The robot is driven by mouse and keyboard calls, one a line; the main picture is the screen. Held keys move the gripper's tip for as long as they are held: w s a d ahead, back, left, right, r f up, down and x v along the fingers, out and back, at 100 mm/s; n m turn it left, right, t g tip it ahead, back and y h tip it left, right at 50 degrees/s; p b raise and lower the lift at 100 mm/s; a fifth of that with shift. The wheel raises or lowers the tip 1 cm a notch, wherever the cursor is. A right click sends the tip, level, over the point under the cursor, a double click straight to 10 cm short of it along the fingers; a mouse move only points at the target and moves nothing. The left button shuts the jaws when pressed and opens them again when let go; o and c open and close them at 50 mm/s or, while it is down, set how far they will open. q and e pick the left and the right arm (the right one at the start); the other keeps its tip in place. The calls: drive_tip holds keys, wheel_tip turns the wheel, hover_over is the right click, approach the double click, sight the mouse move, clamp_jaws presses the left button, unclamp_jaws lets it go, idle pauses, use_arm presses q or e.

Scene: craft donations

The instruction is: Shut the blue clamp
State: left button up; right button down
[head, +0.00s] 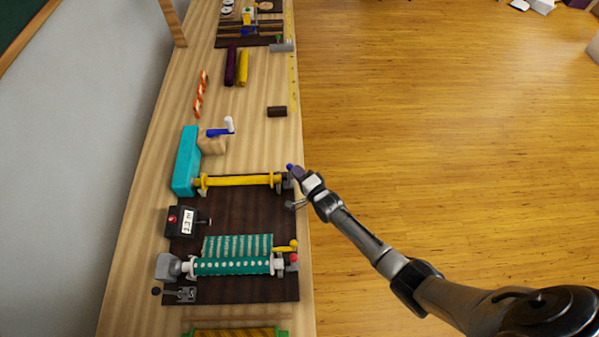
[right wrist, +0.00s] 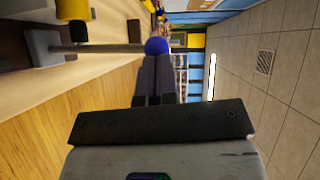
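The clamp with the blue knob (head: 290,166) is at the right edge of the dark board, by the end of the yellow roller. In the right wrist view its blue ball (right wrist: 157,46) sits at the end of a thin rod that runs left to a grey bracket (right wrist: 44,46). My right gripper (head: 296,172) reaches in from the lower right, with its tips at the knob. In the right wrist view its two dark fingers lie together, the ball just beyond the tips; I cannot tell whether they touch it. My left gripper is not in view.
The dark board (head: 240,212) carries a yellow roller (head: 240,181), a teal patterned roll (head: 235,265) and a counter box (head: 182,221). A teal block (head: 186,160) and a wooden block with a blue crank (head: 219,132) stand behind. Open floor lies to the right.

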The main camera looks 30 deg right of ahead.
drive_tip(key=shift+a+r, duration=0.15)
drive_tip(key=shift+r, duration=0.05)
drive_tip(key=shift+r, duration=0.1)
drive_tip(key=s+d+p, duration=0.1)
drive_tip(key=s+d, duration=0.3)
drive_tip(key=s, duration=0.8)
drive_tip(key=shift+s+r, duration=0.25)
drive_tip(key=shift+r, duration=0.15)
drive_tip(key=shift+d, duration=0.1)
